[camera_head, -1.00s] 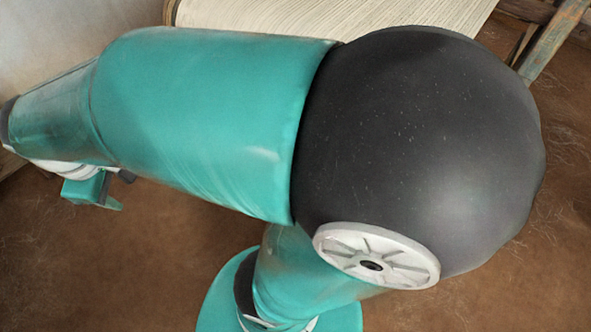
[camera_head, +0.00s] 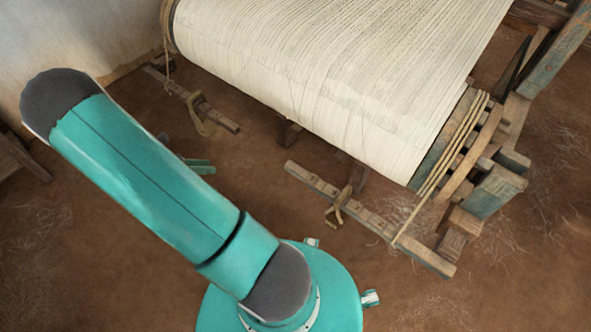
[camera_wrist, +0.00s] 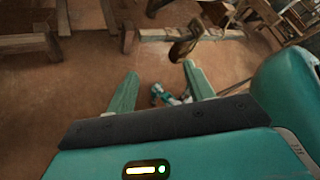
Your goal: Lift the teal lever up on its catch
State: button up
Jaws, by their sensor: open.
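My gripper (camera_wrist: 160,70) is open and empty in the wrist view, its two teal fingers apart above the brown floor. In the head view only a small teal part of it shows beyond my arm, left of the loom and clear of it. Worn teal-painted wood shows at the right end of the loom: a blocky piece (camera_head: 494,191) and a slanting bar (camera_head: 557,48). I cannot tell which piece is the lever, and no catch can be made out. My gripper is apart from both pieces.
A wide cream cloth roll (camera_head: 340,70) spans the loom. Ropes (camera_head: 455,150) run down its right end to a low wooden beam (camera_head: 380,222) with a loop. Another low beam (camera_head: 218,114) lies further left.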

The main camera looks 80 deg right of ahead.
jog(key=s+d+f+n+g+h, duration=0.2)
jog(key=s+d+f+n, duration=0.1)
jog(key=f, duration=0.3)
jog(key=s+d+f+n+g+h, duration=0.1)
jog(key=s+d+f+n, duration=0.2)
jog(key=f, duration=0.3)
jog(key=n+h, duration=0.4)
jog(key=n, duration=0.2)
send_near(297, 171)
jog(key=x, duration=0.3)
jog(key=f+x, duration=0.1)
jog(key=x, duration=0.6)
jog(key=shift+d+f, duration=0.25)
jog(key=shift+d, duration=0.25)
